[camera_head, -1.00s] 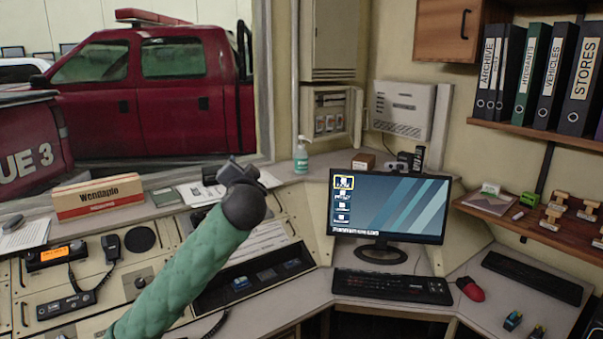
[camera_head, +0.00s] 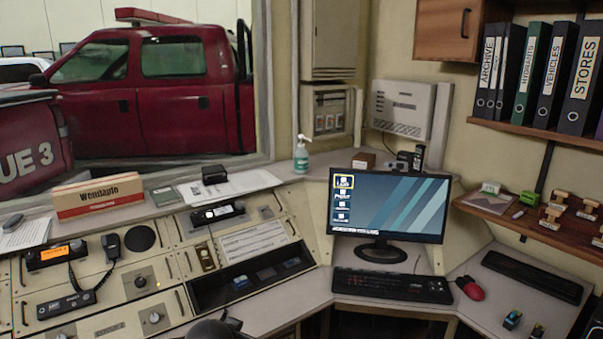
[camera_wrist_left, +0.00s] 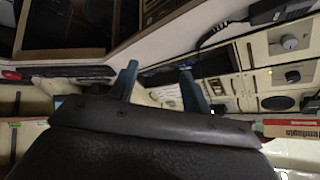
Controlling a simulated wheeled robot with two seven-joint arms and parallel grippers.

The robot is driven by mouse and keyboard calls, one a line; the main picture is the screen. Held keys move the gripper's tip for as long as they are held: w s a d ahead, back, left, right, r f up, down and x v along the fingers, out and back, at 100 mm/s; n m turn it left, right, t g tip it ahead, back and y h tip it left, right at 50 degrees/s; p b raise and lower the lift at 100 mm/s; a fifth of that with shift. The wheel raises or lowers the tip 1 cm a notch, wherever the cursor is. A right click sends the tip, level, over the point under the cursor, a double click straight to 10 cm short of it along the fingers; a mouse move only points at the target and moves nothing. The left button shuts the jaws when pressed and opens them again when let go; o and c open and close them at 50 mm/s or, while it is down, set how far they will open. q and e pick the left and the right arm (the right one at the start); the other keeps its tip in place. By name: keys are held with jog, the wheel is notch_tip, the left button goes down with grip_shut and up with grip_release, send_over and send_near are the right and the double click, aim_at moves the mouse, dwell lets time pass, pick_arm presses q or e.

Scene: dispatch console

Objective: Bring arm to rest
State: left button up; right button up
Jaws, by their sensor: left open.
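My left gripper (camera_wrist_left: 158,85) shows in the left wrist view with its two blue-grey fingers apart and nothing between them. The sloped console panel and desk edge lie beyond the fingers. In the head view only a dark part of my left arm (camera_head: 215,328) shows at the bottom edge, low in front of the console (camera_head: 165,280); its fingers cannot be made out there. My right gripper is in neither view.
A monitor (camera_head: 390,205), keyboard (camera_head: 392,286) and red mouse (camera_head: 470,288) stand on the desk right of the arm. A stamp shelf (camera_head: 560,235) juts out at right.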

pick_arm(q)
jog(key=s+f+n+g, duration=0.1)
jog(key=s+f+g, duration=0.2)
jog(key=s+f, duration=0.9)
jog(key=s+f+n+g, duration=0.1)
jog(key=s+f+g, duration=0.3)
jog(key=s+f, duration=0.9)
jog(key=s, duration=0.7)
jog(key=shift+a+f, duration=0.3)
jog(key=shift+a, duration=0.05)
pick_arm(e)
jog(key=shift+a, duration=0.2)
pick_arm(q)
jog(key=shift+s, duration=0.1)
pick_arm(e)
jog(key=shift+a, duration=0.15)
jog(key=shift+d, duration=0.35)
